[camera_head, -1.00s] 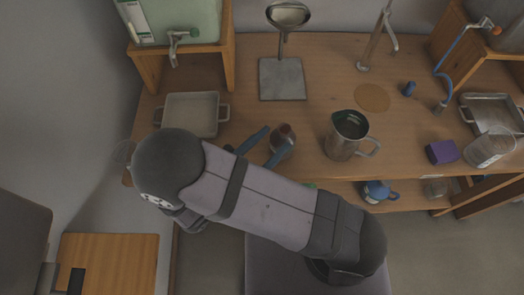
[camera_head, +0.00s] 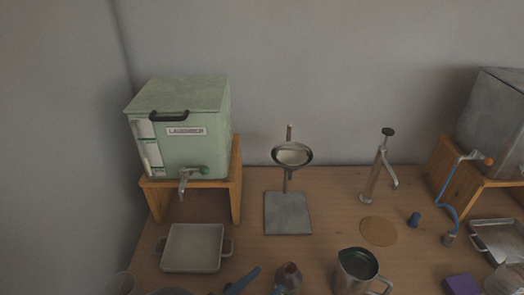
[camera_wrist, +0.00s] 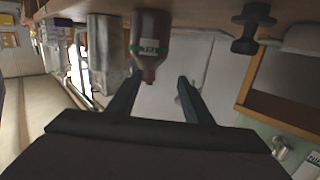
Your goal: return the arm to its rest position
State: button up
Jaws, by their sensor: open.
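My gripper (camera_head: 262,282) shows at the bottom edge of the head view, with two dark blue fingers spread. It is open and empty in the wrist view (camera_wrist: 159,80). A brown bottle (camera_head: 288,277) stands just right of the fingers in the head view. The wrist view is turned upside down, and there the brown bottle (camera_wrist: 151,40) with a green-and-white label shows beyond the fingers, nearer the left one. I cannot tell whether a finger touches it. The rest of my arm is almost wholly below the head view.
On the wooden table are a shallow tray (camera_head: 193,249), a funnel stand (camera_head: 288,213), a metal jug (camera_head: 357,272), a tap post (camera_head: 375,178) and a purple block (camera_head: 461,285). A green tank (camera_head: 182,130) sits on a wooden stand at the left. A brown disc (camera_head: 378,231) lies flat.

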jog(key=w+a+r+n+g+y+p, duration=0.2)
jog(key=w+a+r+y, duration=0.15)
jog(key=w+y, duration=0.4)
jog(key=w+a+r+n+g+y+p, duration=0.2)
jog(key=w+a+n+y+p, duration=0.15)
jog(key=w+y, duration=0.35)
jog(key=s+d+n+g+h, duration=0.3)
jog(key=s+d+g, duration=0.5)
jog(key=s+d, duration=1)
jog(key=d, duration=0.3)
jog(key=shift+s+d+f+g, duration=0.25)
jog(key=shift+s+d+g, duration=0.15)
